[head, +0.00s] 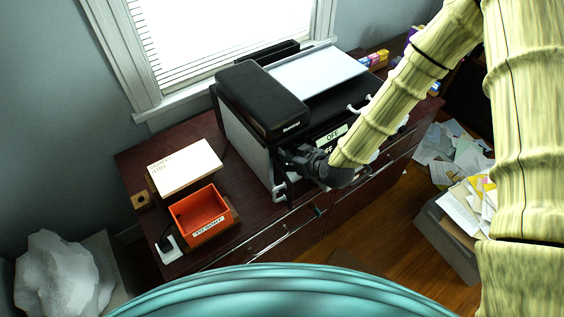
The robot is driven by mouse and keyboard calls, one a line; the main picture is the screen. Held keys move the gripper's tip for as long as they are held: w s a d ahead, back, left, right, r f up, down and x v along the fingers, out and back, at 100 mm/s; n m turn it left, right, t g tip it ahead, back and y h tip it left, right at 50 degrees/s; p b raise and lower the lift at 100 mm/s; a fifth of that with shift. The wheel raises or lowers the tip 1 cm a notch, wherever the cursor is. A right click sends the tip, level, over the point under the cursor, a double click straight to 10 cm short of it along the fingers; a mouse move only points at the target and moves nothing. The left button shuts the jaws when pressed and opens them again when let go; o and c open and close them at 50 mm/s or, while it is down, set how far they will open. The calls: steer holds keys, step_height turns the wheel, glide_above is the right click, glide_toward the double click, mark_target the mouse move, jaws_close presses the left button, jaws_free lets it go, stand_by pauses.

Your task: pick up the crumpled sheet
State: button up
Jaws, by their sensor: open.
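I cannot make out a single crumpled sheet for certain. A large white crumpled mass (62,275) stands at the lower left beside the desk; I cannot tell if it is paper or a bag. My gripper (281,172) is at the front of the black and grey printer (262,100), with its dark fingers open. Its fingers are against or very near the printer's front side, and I see nothing held between them. The gripper and my arm hide part of the printer's front, so a sheet there may be hidden.
The dark wooden desk (130,165) carries an orange tray (203,212) in a holder and a cream box (184,167). A carton of loose papers (462,215) stands on the floor at the right, with scattered sheets (437,145) behind it. A window is behind the desk.

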mark_target(285, 154)
steer(key=b+x, duration=0.1)
steer(key=x, duration=0.4)
steer(key=shift+w+a+f, duration=0.15)
steer(key=shift+w+a, duration=0.05)
steer(key=shift+w, duration=0.05)
steer(key=c, duration=0.9)
